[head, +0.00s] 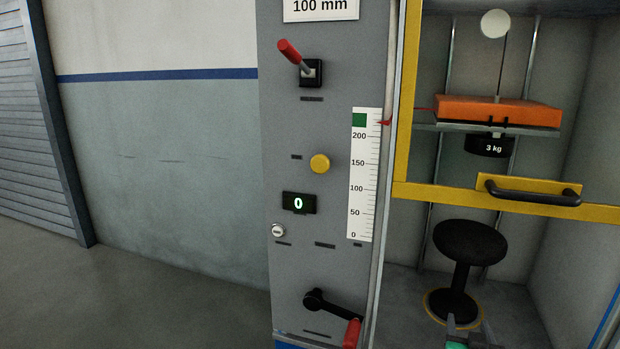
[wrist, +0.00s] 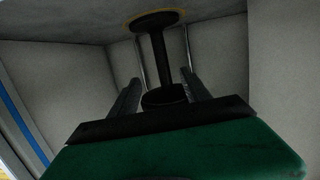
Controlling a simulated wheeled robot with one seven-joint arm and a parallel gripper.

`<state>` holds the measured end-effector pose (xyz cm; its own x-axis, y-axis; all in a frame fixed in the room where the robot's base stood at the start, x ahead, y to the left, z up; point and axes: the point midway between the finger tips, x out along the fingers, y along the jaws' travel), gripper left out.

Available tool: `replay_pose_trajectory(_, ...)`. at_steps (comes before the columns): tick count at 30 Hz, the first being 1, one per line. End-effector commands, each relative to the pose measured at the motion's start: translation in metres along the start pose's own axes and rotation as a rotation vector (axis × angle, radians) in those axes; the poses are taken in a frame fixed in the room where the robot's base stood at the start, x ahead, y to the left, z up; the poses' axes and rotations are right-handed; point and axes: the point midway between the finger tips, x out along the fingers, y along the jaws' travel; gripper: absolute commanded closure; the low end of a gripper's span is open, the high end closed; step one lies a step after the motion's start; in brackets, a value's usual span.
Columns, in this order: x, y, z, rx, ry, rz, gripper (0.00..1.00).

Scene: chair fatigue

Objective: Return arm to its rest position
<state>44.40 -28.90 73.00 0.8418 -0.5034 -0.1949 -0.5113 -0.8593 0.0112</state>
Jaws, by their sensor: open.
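My gripper (head: 468,326) shows at the bottom edge of the head view, low in front of the black stool (head: 470,242). Only its tips and a bit of green show there; the rest of my arm is out of frame. In the wrist view, which looks upside down, my gripper (wrist: 160,77) has its two dark fingers apart with nothing held between them. The stool (wrist: 157,45) shows beyond the fingers, its round base at the top of the picture. I cannot tell the exact gap between fingers and stool.
A yellow-framed guard (head: 440,197) with a black handle (head: 530,195) is above the stool. An orange block (head: 497,112) and a 3 kg weight (head: 488,146) are behind it. The grey panel (head: 325,185) has a red-tipped lever (head: 292,53) and crank (head: 335,308). Floor at left is clear.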

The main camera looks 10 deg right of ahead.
Motion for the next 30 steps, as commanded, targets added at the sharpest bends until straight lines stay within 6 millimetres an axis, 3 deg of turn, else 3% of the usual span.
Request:
replay_pose_trajectory(1, -0.003, -0.013, -0.016, -0.008, -0.025, -0.032, 0.45)
replay_pose_trajectory(7, -0.019, -0.072, -0.045, -0.055, -0.189, -0.169, 0.45)
replay_pose_trajectory(11, -0.046, -0.118, -0.072, -0.104, -0.335, -0.269, 0.45)
replay_pose_trajectory(14, -0.085, -0.156, -0.103, -0.162, -0.49, -0.35, 0.45)
replay_pose_trajectory(18, -0.17, -0.196, -0.154, -0.266, -0.755, -0.43, 0.45)
replay_pose_trajectory(21, -0.226, -0.203, -0.179, -0.327, -0.912, -0.443, 0.45)
replay_pose_trajectory(24, -0.262, -0.202, -0.191, -0.365, -1.013, -0.438, 0.45)
replay_pose_trajectory(27, -0.276, -0.199, -0.191, -0.381, -1.057, -0.433, 0.45)
replay_pose_trajectory(30, -0.277, -0.198, -0.187, -0.381, -1.064, -0.43, 0.45)
